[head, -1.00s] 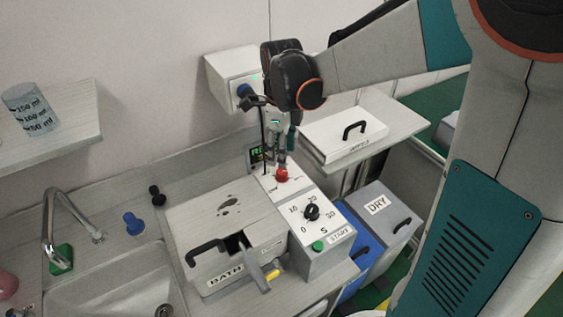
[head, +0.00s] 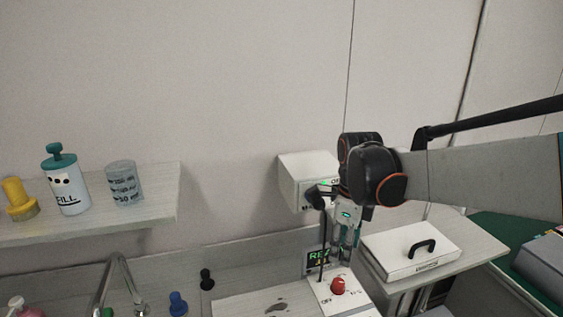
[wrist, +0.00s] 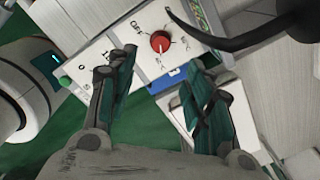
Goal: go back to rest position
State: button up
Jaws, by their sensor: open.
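My gripper (head: 347,240) hangs above the white control box (head: 323,290), just over its red knob (head: 338,285). In the wrist view the two teal-padded fingers of my gripper (wrist: 158,90) stand apart with nothing between them. The red knob shows in the wrist view (wrist: 160,42) beyond the fingertips, on a panel marked OFF; the fingers are clear of it. My arm reaches in from the right in the head view.
A wall box (head: 303,180) is close behind my wrist. A lidded white box (head: 410,250) sits on a shelf to the right. The left shelf (head: 150,205) holds a FILL bottle (head: 68,190), a beaker (head: 124,184) and a yellow item (head: 19,199). A tap (head: 118,275) stands below.

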jog(key=s+r+n+t, duration=0.2)
jog(key=s+n+t, duration=0.5)
jog(key=s+n, duration=0.9)
jog(key=n, duration=0.8)
jog(key=shift+n, duration=0.3)
